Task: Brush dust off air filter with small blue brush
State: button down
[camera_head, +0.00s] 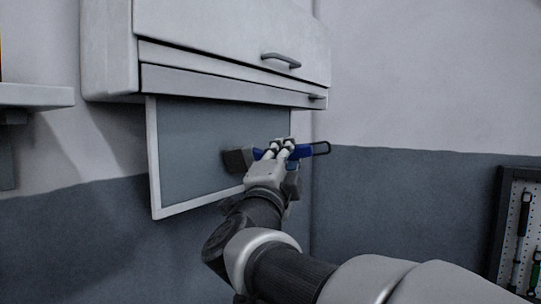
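The air filter (195,150) is a flat grey-blue panel in a white frame, below the wall cabinet. Its upper edge meets the cabinet's underside and its lower right part is hidden by my arm. My gripper (276,150) is closed around the blue handle. The bristle head lies in front of the filter's lower right area; I cannot tell whether it touches the panel. No distinct dust shows on the panel.
A white wall cabinet (230,40) with two dark handles hangs directly above the filter. A white shelf (35,95) juts from the wall at the left. A tool board (524,230) hangs at the lower right. The wall beside the filter is clear.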

jog(key=shift+f, duration=0.15)
jog(key=shift+f+b, duration=0.65)
jog(key=shift+b, duration=0.25)
jog(key=shift+r, duration=0.1)
jog(key=shift+w+d, duration=0.45)
jog(key=shift+w, duration=0.15)
jog(key=shift+w+d, duration=0.4)
jog(key=shift+w, duration=0.2)
jog(key=shift+w, duration=0.1)
jog(key=shift+w+d+b, duration=0.35)
jog(key=shift+w+d, duration=0.45)
jog(key=shift+w, duration=0.2)
